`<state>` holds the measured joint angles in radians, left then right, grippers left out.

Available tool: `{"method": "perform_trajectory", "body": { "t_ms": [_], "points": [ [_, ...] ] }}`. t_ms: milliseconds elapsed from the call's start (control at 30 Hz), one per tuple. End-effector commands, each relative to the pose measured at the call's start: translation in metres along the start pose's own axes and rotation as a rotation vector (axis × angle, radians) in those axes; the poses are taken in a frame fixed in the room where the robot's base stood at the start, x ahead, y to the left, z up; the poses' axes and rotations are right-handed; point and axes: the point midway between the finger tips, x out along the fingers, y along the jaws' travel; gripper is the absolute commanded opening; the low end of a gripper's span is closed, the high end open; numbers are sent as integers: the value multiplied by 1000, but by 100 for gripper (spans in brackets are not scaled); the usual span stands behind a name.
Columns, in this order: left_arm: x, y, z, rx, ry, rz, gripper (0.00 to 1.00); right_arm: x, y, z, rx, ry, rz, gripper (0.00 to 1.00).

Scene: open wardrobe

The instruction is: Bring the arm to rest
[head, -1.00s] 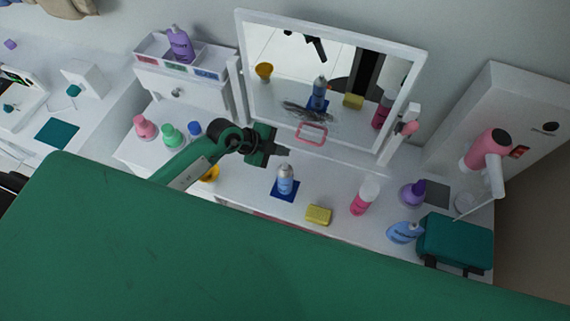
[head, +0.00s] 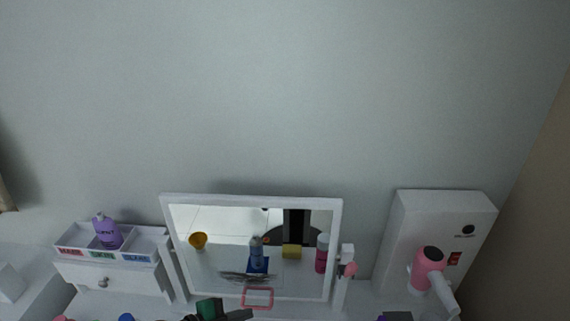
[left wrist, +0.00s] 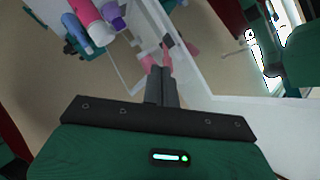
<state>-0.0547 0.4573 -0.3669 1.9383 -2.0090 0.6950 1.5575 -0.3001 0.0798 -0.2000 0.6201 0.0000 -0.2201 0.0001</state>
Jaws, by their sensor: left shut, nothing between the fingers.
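My left gripper (head: 238,314) shows only in part at the bottom edge of the head view, low in front of the mirror. In the left wrist view its two dark fingers (left wrist: 161,70) are together with nothing between them. Most of the arm lies below the head picture. My right gripper is in neither view.
A white-framed mirror (head: 251,198) stands at the wall. A purple bottle (head: 107,232) sits in the middle compartment of the white organizer (head: 78,258) at left. A pink hair dryer (head: 428,268) is at right by a white cabinet (head: 430,225). Bottles (left wrist: 87,12) show in the wrist view.

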Motion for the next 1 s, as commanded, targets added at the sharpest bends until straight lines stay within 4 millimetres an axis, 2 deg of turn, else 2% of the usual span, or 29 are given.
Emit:
{"method": "perform_trajectory", "body": {
  "t_ms": [33,100,233,367,500,567,667,767,833,1000],
  "points": [
    [-3,-12,-19,-19,59,-98,0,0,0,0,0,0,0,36],
    [-13,-35,-39,-46,121,-253,0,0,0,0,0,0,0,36],
    [-42,-74,-57,-129,162,-536,0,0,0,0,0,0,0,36],
    [-79,-101,-52,-253,109,-790,0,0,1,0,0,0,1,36],
    [-119,-108,-26,-424,-40,-994,0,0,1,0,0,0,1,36],
    [-135,-103,-12,-508,-129,-1053,0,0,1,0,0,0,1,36],
    [-156,-84,12,-655,-296,-1100,0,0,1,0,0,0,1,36],
    [-171,-52,33,-806,-478,-1081,0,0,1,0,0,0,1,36],
    [-179,-23,42,-909,-606,-1027,0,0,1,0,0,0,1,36],
    [-188,47,44,-1107,-851,-800,0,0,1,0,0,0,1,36]
  ]
}}
